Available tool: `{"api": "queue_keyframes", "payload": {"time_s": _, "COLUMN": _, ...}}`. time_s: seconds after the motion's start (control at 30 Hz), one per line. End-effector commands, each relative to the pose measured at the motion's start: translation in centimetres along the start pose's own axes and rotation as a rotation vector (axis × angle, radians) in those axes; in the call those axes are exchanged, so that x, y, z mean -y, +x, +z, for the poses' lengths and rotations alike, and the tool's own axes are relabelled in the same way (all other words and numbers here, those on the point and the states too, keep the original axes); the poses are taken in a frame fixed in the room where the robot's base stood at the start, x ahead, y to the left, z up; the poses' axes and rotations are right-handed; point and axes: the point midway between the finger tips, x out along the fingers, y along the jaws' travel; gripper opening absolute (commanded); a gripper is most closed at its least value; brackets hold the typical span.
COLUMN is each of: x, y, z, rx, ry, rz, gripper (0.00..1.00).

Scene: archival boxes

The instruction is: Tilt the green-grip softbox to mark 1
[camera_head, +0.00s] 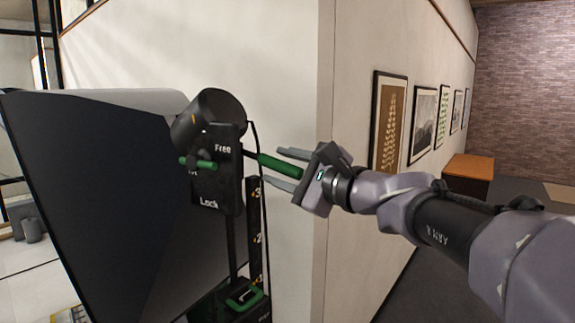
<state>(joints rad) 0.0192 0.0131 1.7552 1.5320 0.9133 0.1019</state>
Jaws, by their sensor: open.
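The softbox (110,200) is a large dark panel at the left, tilted, with a black cylindrical lamp head (212,115) at its back. A green grip (278,166) sticks out to the right from the head. My gripper (285,168) is open, with its grey fingers above and below the end of the green grip. I cannot tell whether they touch it. A smaller green lever (197,163) sits on a black plate (222,180) marked "Free" above and "Lock" below. A black scale strip (256,235) shows the numbers 3, 2 and 1 from top to bottom.
A green-edged part (243,298) is at the stand's foot. A pale wall corner (325,120) stands close behind my gripper. Framed pictures (388,125) hang along the wall to the right. A wooden cabinet (468,178) stands farther back. A black cable hangs beside the stand.

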Motion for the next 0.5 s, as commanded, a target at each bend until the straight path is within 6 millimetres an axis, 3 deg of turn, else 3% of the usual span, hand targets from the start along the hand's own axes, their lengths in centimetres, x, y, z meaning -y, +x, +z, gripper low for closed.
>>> {"api": "queue_keyframes", "payload": {"time_s": 0.13, "x": -0.01, "y": -0.03, "z": -0.02, "rx": 0.0, "ry": 0.0, "rz": 0.0, "gripper": 0.41}}
{"api": "queue_keyframes", "payload": {"time_s": 0.33, "x": 0.0, "y": -0.05, "z": -0.02, "rx": 0.0, "ry": 0.0, "rz": 0.0, "gripper": 0.02}}
{"api": "queue_keyframes", "payload": {"time_s": 0.5, "x": 0.0, "y": -0.06, "z": -0.02, "rx": 0.0, "ry": 0.0, "rz": 0.0, "gripper": 0.0}}
